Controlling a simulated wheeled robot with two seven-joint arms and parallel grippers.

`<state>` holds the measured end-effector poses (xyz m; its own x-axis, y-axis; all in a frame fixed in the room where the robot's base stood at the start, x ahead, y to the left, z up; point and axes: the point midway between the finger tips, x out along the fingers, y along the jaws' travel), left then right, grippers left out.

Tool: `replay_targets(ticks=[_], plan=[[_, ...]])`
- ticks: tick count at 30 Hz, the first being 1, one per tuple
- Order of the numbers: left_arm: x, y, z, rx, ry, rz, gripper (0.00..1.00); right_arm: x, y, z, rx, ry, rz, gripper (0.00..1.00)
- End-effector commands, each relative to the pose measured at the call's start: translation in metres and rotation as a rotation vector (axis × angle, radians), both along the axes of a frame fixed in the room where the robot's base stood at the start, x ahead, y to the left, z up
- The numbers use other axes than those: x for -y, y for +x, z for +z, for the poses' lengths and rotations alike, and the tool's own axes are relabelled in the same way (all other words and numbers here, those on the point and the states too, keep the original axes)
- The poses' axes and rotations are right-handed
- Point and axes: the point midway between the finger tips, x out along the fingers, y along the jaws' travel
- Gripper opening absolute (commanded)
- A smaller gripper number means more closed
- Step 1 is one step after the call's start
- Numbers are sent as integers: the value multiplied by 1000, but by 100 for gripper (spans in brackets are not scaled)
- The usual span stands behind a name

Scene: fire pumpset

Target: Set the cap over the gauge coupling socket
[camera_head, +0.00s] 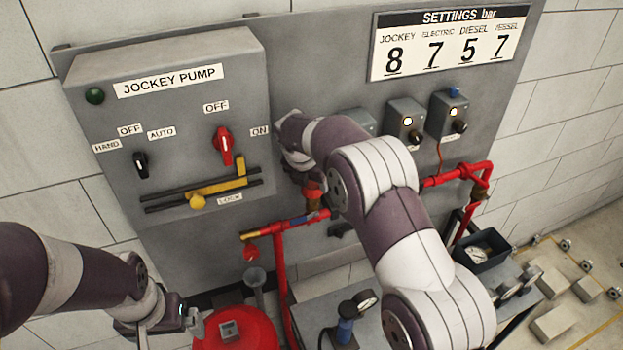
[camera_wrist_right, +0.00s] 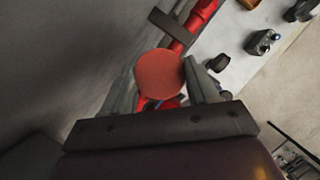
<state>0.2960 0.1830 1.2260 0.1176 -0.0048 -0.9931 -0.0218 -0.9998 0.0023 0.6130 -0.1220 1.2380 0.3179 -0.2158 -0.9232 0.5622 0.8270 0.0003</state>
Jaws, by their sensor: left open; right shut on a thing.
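A round red cap (camera_wrist_right: 160,76) sits between the two fingers of my right gripper (camera_wrist_right: 160,88) in the right wrist view, its flat face toward the camera. The gripper is shut on it. A red pipe runs just behind the cap in that view. I cannot tell whether the cap touches it. In the head view my right arm covers most of that spot; an orange-red part (camera_head: 313,192) shows below the wrist. The gauge coupling socket cannot be made out clearly. My left gripper (camera_head: 168,326) is open and empty at the lower left of the head view.
The jockey pump panel (camera_head: 180,120) with its yellow lock bar stands left of my right wrist. Small switch boxes (camera_head: 404,120) are on the wall to the right. Red pipes (camera_head: 290,280) and a bench with a gauge (camera_head: 365,300) lie below. A red vessel (camera_head: 235,330) is near my left gripper.

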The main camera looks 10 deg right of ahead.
Motion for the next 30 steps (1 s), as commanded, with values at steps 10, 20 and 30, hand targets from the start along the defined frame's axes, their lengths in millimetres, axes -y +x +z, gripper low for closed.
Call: replay_targets(ticks=[10, 20, 30], plan=[[0, 0, -3, 0, 0, 0, 100, 0, 0, -5, 1, 0, 0, 24], [0, 0, -5, 0, 0, 0, 100, 0, 0, -10, 1, 0, 0, 24], [0, 0, -8, 0, 0, 0, 100, 0, 0, -16, 1, 0, 0, 24]])
